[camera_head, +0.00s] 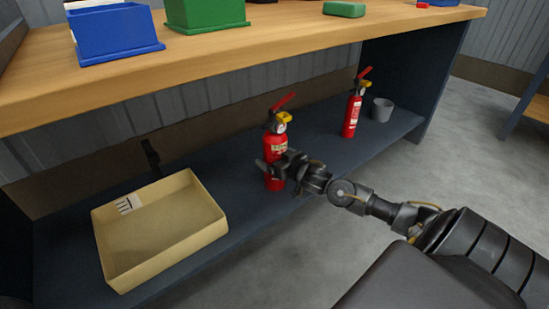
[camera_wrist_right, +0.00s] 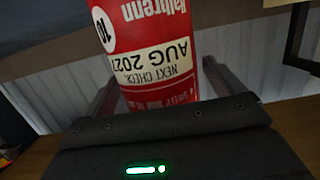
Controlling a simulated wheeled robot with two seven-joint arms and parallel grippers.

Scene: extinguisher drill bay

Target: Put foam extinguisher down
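A red extinguisher (camera_head: 275,147) with a cream label band, a yellow collar and a red lever stands upright at the shelf's middle. Its label, with "NEXT CHECK AUG 2027", shows upside down in the right wrist view (camera_wrist_right: 150,50). My right gripper (camera_head: 276,170) is around its lower body; one finger shows on each side of the body (camera_wrist_right: 161,72), close against it, and it looks shut on it. The extinguisher's base is partly hidden by the gripper and seems at shelf height; contact with the shelf is hard to see. My left gripper is out of view.
A second red extinguisher (camera_head: 351,115) and a grey cup (camera_head: 381,109) stand farther right on the dark shelf (camera_head: 240,222). A cream tray (camera_head: 168,264) lies at left. The wooden bench top (camera_head: 250,55) overhangs the shelf, carrying a blue bin (camera_head: 115,33) and a green bin (camera_head: 205,14).

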